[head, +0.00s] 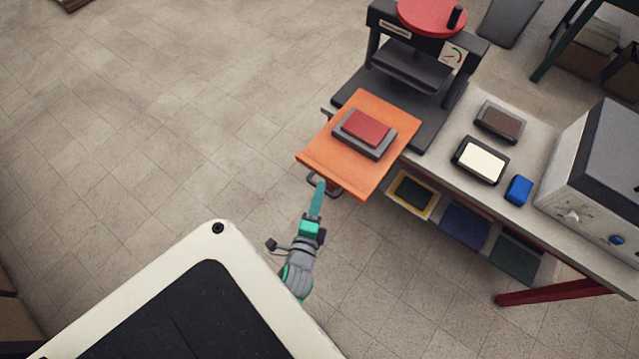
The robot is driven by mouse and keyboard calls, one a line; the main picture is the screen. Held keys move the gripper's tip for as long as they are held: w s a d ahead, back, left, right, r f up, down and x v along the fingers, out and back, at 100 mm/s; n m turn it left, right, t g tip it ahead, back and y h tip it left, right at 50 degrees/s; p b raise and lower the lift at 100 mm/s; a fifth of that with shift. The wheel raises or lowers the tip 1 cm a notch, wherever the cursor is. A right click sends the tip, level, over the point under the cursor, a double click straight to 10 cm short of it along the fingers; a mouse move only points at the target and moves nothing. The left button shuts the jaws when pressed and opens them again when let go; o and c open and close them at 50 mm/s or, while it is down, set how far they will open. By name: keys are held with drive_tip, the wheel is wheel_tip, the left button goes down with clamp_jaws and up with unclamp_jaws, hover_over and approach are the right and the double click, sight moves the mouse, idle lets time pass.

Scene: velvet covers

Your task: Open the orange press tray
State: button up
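The orange press tray (316,155) sticks out from the black press (420,75) and past the front edge of the bench. A red block on a grey plate (366,128) rests on it. A dark handle (312,178) shows at the tray's front edge. My gripper (319,187) points up the picture at this handle, its teal fingertips overlapping it in the view. The fingers are seen nearly in line, so I cannot tell whether they are open or shut, or whether they grip the handle.
The bench (545,130) holds a brown-topped block (500,121), a cream pad (481,160), a blue block (518,190) and a grey machine (600,150). Coloured panels, including a yellow-framed one (412,193), sit below. A red bench leg (545,295) stands lower right.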

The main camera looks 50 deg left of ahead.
drive_tip(key=v, duration=1)
drive_tip(key=shift+s+d, duration=0.3)
drive_tip(key=shift+r, duration=0.1)
idle(0.3)
drive_tip(key=s+d+r+n+h, duration=0.1)
drive_tip(key=d+r+n+h, duration=0.1)
drive_tip(key=d, duration=0.5)
drive_tip(key=s+d+r+n+t+h, duration=0.1)
drive_tip(key=s+d+r+n+h, duration=0.1)
drive_tip(key=d+n, duration=0.4)
drive_tip(key=s+d+r+n+t+h, duration=0.1)
drive_tip(key=d+r+n+h, duration=0.2)
drive_tip(key=d, duration=0.7)
drive_tip(key=shift+s+r+n+h, duration=0.15)
drive_tip(key=shift+r+n+h, duration=0.3)
drive_tip(key=shift+h, duration=0.65)
